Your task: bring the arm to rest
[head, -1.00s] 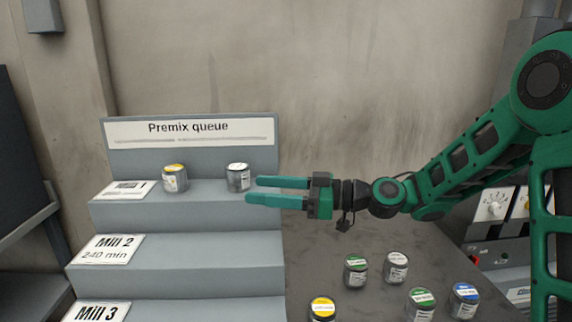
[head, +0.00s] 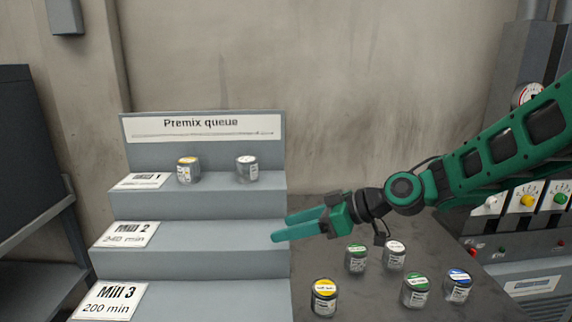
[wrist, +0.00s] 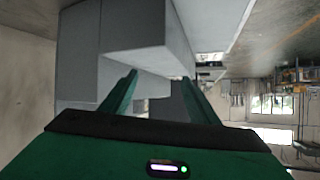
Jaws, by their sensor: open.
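My gripper (head: 298,226) is open and empty in the head view. It is in front of the right side of the stepped grey rack (head: 215,253), about level with its middle step, with its fingers pointing left. In the wrist view my two green fingers (wrist: 158,92) are spread apart with nothing between them, and grey rack surfaces show beyond them. My arm reaches in from the right of the head view, bent down towards the gripper.
A yellow-lidded can (head: 188,171) and a white-lidded can (head: 247,170) stand on the top step, labelled Mill 1. Several cans, such as the yellow one (head: 324,298), stand on the dark table (head: 310,205) below my gripper. A control panel (head: 525,210) is at right.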

